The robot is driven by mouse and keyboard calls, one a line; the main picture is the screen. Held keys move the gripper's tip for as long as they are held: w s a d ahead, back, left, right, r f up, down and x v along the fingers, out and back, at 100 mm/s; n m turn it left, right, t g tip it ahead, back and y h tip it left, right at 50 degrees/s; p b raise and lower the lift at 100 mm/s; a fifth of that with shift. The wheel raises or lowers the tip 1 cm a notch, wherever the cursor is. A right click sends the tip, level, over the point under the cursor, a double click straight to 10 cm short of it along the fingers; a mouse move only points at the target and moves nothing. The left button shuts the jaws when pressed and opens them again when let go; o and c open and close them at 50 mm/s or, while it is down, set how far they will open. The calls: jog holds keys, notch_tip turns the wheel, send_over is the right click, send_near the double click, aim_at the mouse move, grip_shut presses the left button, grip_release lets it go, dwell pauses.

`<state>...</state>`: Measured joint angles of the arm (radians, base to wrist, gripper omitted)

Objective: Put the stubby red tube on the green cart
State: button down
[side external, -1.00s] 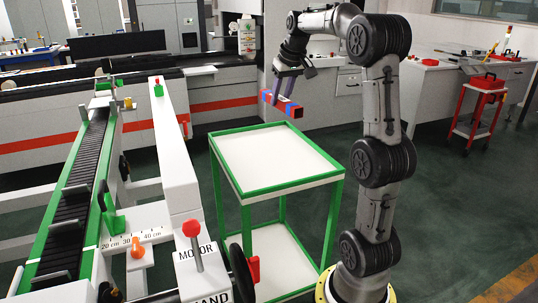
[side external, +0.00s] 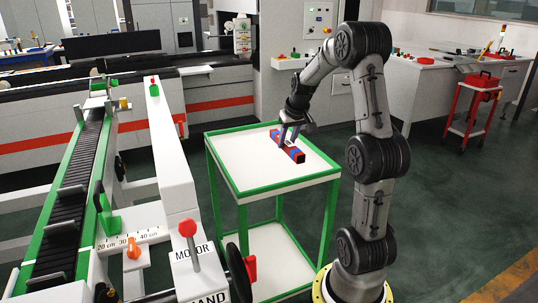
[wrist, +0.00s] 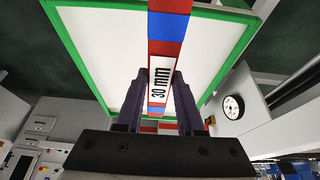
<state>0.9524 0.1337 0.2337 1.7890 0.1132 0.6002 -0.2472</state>
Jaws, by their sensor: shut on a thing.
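The stubby red tube (side external: 294,154) is a short square bar with red and blue bands. In the wrist view the tube (wrist: 166,30) also shows a white label reading "30 mm". My gripper (side external: 288,143) is shut on it around its middle, with a finger on each side (wrist: 160,85). The green cart (side external: 290,187) has a white top with a green rim. The tube is over the rear right part of the cart's top, at or very close to the surface; I cannot tell whether it touches. The cart's rim also shows in the wrist view (wrist: 78,57).
A conveyor (side external: 75,190) with a white rail and a red-knobbed lever (side external: 187,229) stands left of the cart. A grey machine (side external: 215,88) is behind. A red cart (side external: 474,110) stands far right. The cart's front and left top is bare.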

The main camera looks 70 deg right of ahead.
send_near(273, 162)
jog(key=shift+w+d+f, duration=0.75)
jog(key=shift+d+f, duration=0.15)
jog(key=shift+f, duration=0.05)
jog(key=shift+w+d+f, duration=0.1)
jog(key=shift+f, duration=1.55)
jog(key=c, duration=0.5)
grip_release()
jog(key=shift+f, duration=0.15)
